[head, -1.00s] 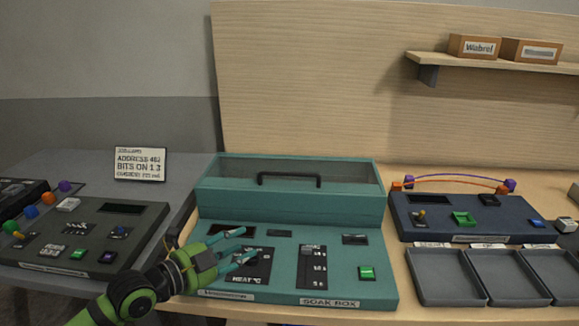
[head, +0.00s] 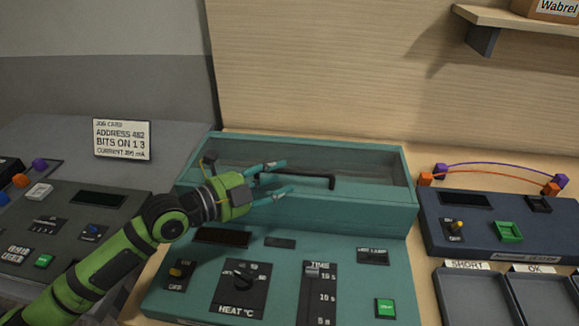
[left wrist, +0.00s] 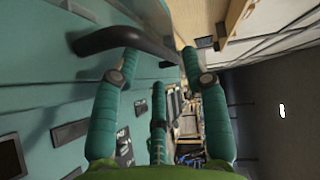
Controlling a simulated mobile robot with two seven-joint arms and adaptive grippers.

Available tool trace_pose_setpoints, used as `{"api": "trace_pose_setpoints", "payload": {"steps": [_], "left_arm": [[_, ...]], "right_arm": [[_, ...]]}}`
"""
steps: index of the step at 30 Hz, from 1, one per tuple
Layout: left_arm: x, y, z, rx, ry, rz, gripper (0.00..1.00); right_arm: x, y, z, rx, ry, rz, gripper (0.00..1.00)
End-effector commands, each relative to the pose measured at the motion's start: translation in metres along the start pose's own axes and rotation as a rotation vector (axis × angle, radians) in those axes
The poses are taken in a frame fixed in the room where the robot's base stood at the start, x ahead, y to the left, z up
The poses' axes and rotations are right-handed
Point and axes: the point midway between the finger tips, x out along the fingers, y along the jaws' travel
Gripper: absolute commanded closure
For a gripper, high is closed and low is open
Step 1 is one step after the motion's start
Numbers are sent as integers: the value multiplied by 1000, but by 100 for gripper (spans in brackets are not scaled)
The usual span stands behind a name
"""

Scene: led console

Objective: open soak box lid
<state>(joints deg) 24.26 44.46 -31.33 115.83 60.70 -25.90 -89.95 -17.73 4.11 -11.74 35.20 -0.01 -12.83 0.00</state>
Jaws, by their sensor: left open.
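The teal soak box (head: 215,275) stands on the table with its glazed lid (head: 375,165) closed. A black bar handle (head: 315,178) runs along the lid's front. My left gripper (head: 286,177) is open at the left part of the handle, in front of the lid. In the left wrist view the handle (left wrist: 125,40) crosses just beyond the fingertips of the left gripper (left wrist: 160,75); I cannot tell whether they touch. The gripper covers the handle's left end in the head view. My right gripper is in neither view.
The box's front panel carries a heat knob (head: 243,275), a time slider (head: 313,270) and a green button (head: 385,308). A dark console (head: 480,225) with arched wires and grey trays (head: 470,300) are at right. A grey console (head: 75,225) and job card (head: 122,139) are at left.

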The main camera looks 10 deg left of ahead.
Motion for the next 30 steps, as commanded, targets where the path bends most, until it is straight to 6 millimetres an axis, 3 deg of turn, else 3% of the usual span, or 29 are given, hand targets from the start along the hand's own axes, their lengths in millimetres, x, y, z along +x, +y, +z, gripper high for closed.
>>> {"api": "trace_pose_setpoints", "payload": {"steps": [9, 18, 19, 22, 30], "left_arm": [[35, -1, 0, -1, 0, 1, 55], [38, 1, 0, 2, 0, 2, 55], [38, 1, 0, 2, 0, 2, 59], [38, 1, 0, 1, 0, 2, 99], [38, -2, 0, -4, 0, 4, 100]], "right_arm": [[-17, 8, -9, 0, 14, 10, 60], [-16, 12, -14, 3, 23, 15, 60], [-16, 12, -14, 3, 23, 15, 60], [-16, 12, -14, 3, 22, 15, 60], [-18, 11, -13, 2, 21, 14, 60]]}}
